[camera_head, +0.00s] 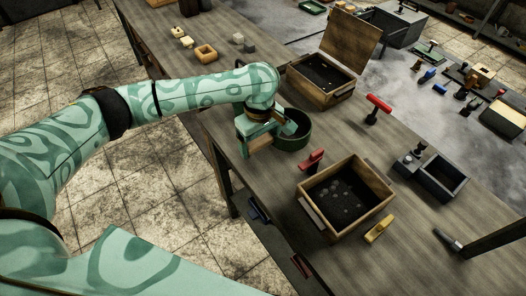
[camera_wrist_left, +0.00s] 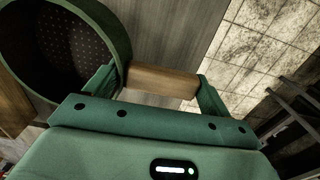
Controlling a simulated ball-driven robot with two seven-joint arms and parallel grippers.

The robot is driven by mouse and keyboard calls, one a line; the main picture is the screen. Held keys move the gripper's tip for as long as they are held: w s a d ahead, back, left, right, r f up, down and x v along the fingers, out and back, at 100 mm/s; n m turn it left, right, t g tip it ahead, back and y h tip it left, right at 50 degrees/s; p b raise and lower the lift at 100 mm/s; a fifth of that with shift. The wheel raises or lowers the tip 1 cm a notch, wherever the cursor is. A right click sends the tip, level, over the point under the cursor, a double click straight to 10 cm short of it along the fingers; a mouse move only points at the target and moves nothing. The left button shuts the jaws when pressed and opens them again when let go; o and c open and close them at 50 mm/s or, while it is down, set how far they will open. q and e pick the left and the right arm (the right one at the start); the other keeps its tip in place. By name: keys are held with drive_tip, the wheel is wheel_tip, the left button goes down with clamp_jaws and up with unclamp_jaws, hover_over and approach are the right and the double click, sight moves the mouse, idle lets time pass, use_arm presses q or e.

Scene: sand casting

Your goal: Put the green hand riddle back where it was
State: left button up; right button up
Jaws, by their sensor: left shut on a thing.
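The green hand riddle (camera_head: 293,132) is a round green sieve at the left edge of the wooden bench, between two wooden boxes. In the left wrist view its round rim and dark perforated mesh (camera_wrist_left: 85,45) show at the upper left. My left gripper (camera_head: 262,138) is at the riddle's left side, shut on its wooden handle (camera_wrist_left: 162,81), which lies between the fingers in the wrist view. I cannot tell whether the riddle touches the bench or hangs just above it. My right gripper is not in view.
A wooden box of dark sand (camera_head: 322,68) with a raised lid stands behind. Another sand-filled wooden box (camera_head: 383,200) stands in front, with a red tool (camera_head: 311,160) and a yellow tool (camera_head: 378,229) near it. A red-handled rammer (camera_head: 376,108) and a dark open box (camera_head: 443,178) are at the right.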

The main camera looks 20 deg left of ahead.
use_arm(q)
drive_tip(key=shift+w+f, duration=0.2)
drive_tip(key=shift+f, duration=0.05)
drive_tip(key=f+b, duration=0.3)
drive_tip(key=shift+w+d+f, duration=0.1)
drive_tip(key=shift+w+f, duration=0.15)
drive_tip(key=shift+f, duration=0.15)
drive_tip(key=shift+r, duration=0.15)
drive_tip(key=o, duration=1)
drive_tip(key=shift+r, duration=0.1)
wheel_tip(320, 180, up, 11)
drive_tip(key=p, duration=0.6)
drive_tip(key=shift+r+p, duration=0.3)
drive_tip(key=shift+r, duration=0.15)
